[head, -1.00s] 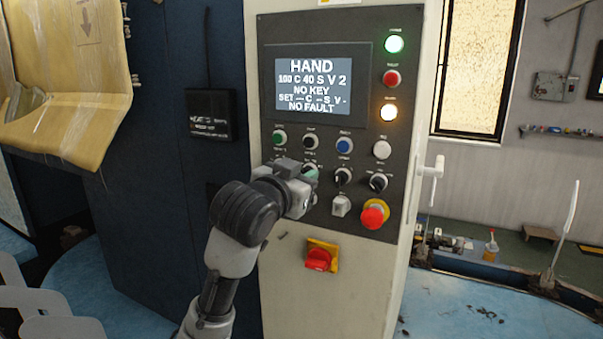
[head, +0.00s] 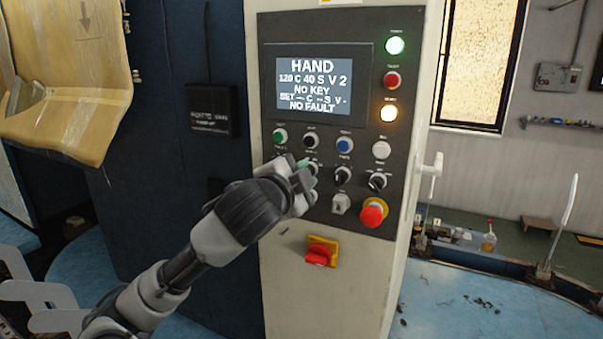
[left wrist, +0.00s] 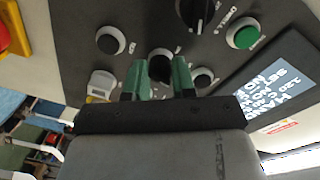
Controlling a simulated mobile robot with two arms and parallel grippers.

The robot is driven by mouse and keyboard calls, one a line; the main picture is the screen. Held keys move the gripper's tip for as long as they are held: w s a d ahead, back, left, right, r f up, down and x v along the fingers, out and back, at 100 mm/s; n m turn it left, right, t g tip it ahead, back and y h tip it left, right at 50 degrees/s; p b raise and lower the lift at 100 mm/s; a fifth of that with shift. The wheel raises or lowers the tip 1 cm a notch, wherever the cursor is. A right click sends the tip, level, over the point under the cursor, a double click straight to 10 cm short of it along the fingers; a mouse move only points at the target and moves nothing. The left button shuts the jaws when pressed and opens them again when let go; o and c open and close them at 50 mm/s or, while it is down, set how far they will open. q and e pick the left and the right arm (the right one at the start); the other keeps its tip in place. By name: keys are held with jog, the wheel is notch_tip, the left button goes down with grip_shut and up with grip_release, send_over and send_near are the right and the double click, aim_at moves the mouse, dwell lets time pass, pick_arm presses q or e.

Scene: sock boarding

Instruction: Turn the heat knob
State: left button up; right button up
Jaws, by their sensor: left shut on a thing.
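The control panel (head: 357,215) is a dark plate on a cream cabinet. My left gripper (head: 311,178) is at its lower left and hides part of the second row of knobs. In the left wrist view my left gripper (left wrist: 157,78) has its green fingertips on either side of a black knob (left wrist: 159,64), shut on it. I take it as the heat knob; its label is too small to read. The display (head: 318,84) reads HAND, 120 C 40 S V 2, NO KEY, NO FAULT. My right gripper is not in view.
Other black knobs (head: 377,181) and a red emergency button (head: 374,213) sit right of the gripper. Above are green (head: 280,135), black, blue (head: 344,145) and white buttons. A red-yellow switch (head: 320,251) is below. A dark blue cabinet (head: 170,200) stands left.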

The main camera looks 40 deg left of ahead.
pick_arm(q)
jog(key=shift+m, duration=0.5)
jog(key=o, duration=0.9)
jog(key=b+v, duration=1.1)
jog(key=shift+w, duration=0.1)
